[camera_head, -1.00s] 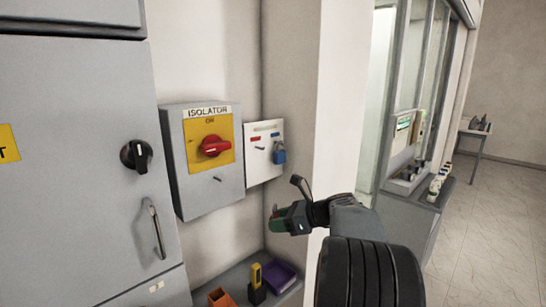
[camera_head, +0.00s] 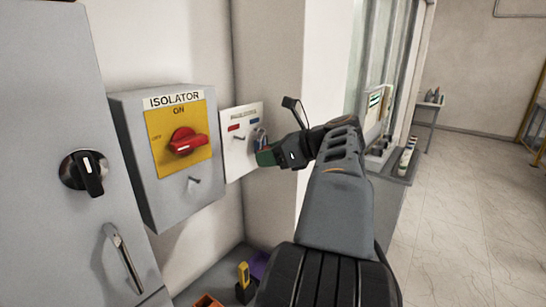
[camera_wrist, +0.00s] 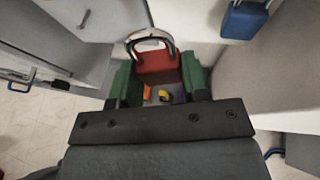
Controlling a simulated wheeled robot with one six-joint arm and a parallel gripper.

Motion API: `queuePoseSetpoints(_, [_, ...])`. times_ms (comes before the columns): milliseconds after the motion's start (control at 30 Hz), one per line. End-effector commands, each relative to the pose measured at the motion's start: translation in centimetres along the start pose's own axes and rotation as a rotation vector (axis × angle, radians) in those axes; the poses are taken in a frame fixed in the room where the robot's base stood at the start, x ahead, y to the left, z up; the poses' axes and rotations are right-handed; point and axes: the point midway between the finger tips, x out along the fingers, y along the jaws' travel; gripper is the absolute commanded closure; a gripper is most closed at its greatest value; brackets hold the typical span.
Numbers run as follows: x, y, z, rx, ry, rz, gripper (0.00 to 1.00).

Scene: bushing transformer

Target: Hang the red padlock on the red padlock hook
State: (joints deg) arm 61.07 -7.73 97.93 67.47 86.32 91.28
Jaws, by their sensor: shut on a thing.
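The red padlock (camera_wrist: 157,64) is held between the green fingers of my gripper (camera_wrist: 157,78) in the wrist view, with its silver shackle (camera_wrist: 149,37) pointing away. In the head view my gripper (camera_head: 266,157) is at the lower right of the white padlock board (camera_head: 240,155), and the red padlock is hidden there. The board has a red label (camera_head: 233,127) with a small hook (camera_head: 238,138) under it, and a blue label (camera_head: 254,120). The blue padlock (camera_wrist: 243,19) hangs at upper right in the wrist view; my gripper mostly hides it in the head view.
The grey isolator box (camera_head: 205,218) with a red switch (camera_head: 184,141) stands left of the board and projects from the wall. A peg (camera_head: 194,181) sticks out of its front. A wall corner (camera_head: 270,75) is right of the board. Below lie a yellow-and-black item (camera_head: 244,283) and bins.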

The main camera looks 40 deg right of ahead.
Motion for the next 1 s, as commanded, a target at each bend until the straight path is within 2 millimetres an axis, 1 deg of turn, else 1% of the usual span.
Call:
queuePoseSetpoints(300, [2.0,-0.4,0.6,-0.002,0.0,0.005,0.83])
queuePoseSetpoints(1000, [6.0,-1.5,1.9,-0.002,0.0,0.006,0.83])
